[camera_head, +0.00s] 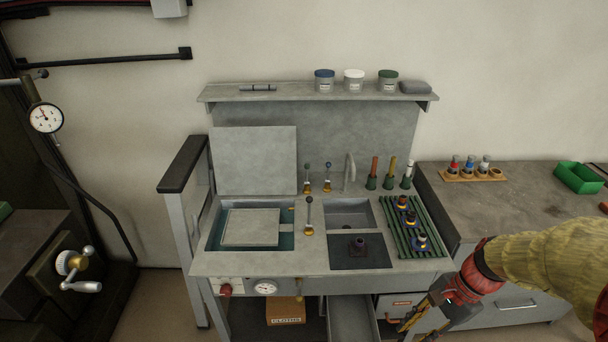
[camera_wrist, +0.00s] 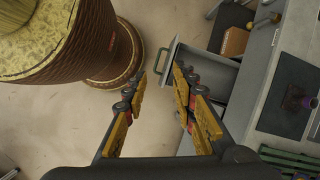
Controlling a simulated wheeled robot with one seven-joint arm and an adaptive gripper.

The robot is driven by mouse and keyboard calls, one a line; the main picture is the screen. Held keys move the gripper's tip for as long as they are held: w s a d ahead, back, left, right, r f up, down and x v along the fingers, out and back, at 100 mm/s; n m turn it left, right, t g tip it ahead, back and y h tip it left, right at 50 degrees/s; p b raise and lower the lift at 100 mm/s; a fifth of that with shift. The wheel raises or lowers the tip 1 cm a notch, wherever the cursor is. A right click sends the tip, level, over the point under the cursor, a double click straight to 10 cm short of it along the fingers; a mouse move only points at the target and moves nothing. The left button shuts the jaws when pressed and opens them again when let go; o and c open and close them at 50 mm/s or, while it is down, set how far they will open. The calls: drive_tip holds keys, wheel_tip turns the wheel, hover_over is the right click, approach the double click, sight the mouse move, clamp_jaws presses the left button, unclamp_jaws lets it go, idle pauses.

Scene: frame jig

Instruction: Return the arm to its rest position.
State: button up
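My arm comes in from the right edge of the head view, with a yellow sleeve and a red wrist. My gripper (camera_head: 408,322) hangs low at the front right of the grey workbench (camera_head: 310,262), below its top and pointing down-left. The drawer also shows in the wrist view (camera_wrist: 207,72), just beyond the right finger.
A green slatted rack (camera_head: 431,247) with several dark fittings is at the bench's right. A grey side counter (camera_head: 520,210) bears a wooden holder (camera_head: 474,177) and green bin (camera_head: 579,178). A cardboard box (camera_head: 286,311) sits under the bench. Open floor (camera_wrist: 105,110) shows below my gripper.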

drive_tip(key=s+a+r+n+t+h, duration=0.2)
drive_tip(key=s+a+r+n+t, duration=0.15)
drive_tip(key=r+n, duration=0.45)
drive_tip(key=s+a+r+n+t+h, duration=0.35)
drive_tip(key=r+n, duration=0.25)
drive_tip(key=r, duration=0.3)
wheel_tip(320, 180, down, 9)
drive_tip(key=a+g+b, duration=0.1)
drive_tip(key=b, duration=0.8)
drive_tip(key=shift+w+a+f+y+b, duration=0.2)
drive_tip(key=shift+w+a+y+b, duration=0.1)
drive_tip(key=shift+w+y+b, duration=0.15)
